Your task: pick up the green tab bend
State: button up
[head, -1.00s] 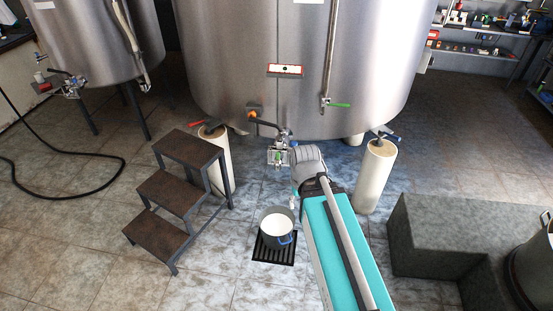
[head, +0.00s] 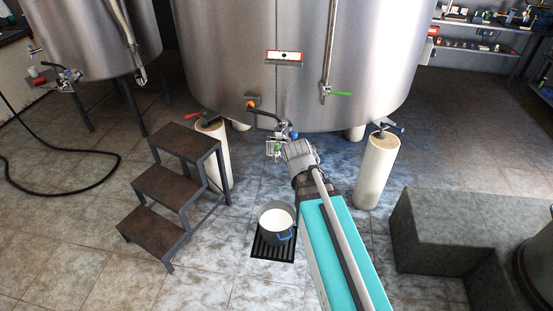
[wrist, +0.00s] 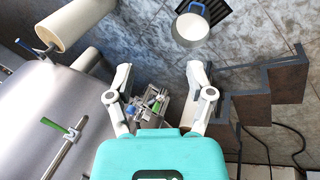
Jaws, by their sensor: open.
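A small green part (head: 277,149), which I take to be the green tab bend, shows among the metal fittings at the tank's low outlet, just left of my arm's end. In the wrist view a green piece (wrist: 154,107) shows beside a blue handle (wrist: 159,97) on those fittings. The bend's full shape is too small to make out. My gripper (wrist: 160,74) is open and empty, its two fingers spread on either side of the fittings in the picture. I cannot tell how far beyond the fingertips they lie. In the head view my arm hides the fingers.
The steel tank (head: 225,70) stands behind, with a separate green-handled valve (head: 340,94). Pale leg sleeves (head: 375,172) flank the outlet. Steps (head: 165,190) stand left. A white bucket (head: 275,218) sits on a floor grate (head: 262,249). A grey block (head: 440,225) is at right.

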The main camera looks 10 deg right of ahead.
jog(key=w+d+f+n+t+h+b, duration=0.2)
jog(key=w+f+n+t+h+b, duration=0.1)
jog(key=w+f+n+b, duration=0.4)
jog(key=n+t+b, duration=1.2)
jog(key=n+b, duration=0.9)
jog(key=b, duration=0.2)
send_near(276, 145)
jog(key=shift+s+a+r+y, duration=0.1)
jog(key=shift+s+r+y, duration=0.1)
jog(key=shift+s, duration=0.35)
jog(key=shift+s+a+r+y, duration=0.1)
jog(key=shift+s+y, duration=0.1)
jog(key=shift+s, duration=0.3)
jog(key=x, duration=0.7)
jog(key=shift+w+d+f, duration=0.1)
jog(key=shift+w+f, duration=0.1)
jog(key=shift+w, duration=0.05)
jog(key=shift+w+d, duration=0.25)
jog(key=shift+w, duration=0.25)
